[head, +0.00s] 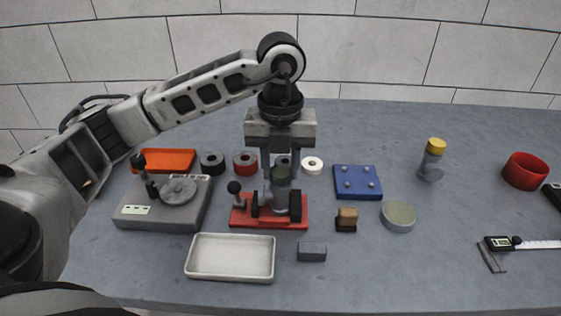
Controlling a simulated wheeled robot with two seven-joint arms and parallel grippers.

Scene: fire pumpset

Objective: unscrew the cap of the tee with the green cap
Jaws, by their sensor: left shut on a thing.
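The tee with the green cap (283,173) stands upright at the middle of the table, on a red fixture (240,217) with dark clamp parts and a ball-ended lever. My left gripper (280,172) points straight down over it, with one finger on each side of the green cap, and is shut on the cap. The fingers partly hide the cap's sides. A second fitting with a yellow cap (436,145) stands upright at the right. My right gripper does not show.
A grey machine (133,215) stands left of the fixture, with an orange tray (170,158) behind it. A white tray (231,275) and grey block (312,252) lie in front. A blue plate (357,182), round tin (398,216), red ring (525,172) and caliper (498,243) lie right.

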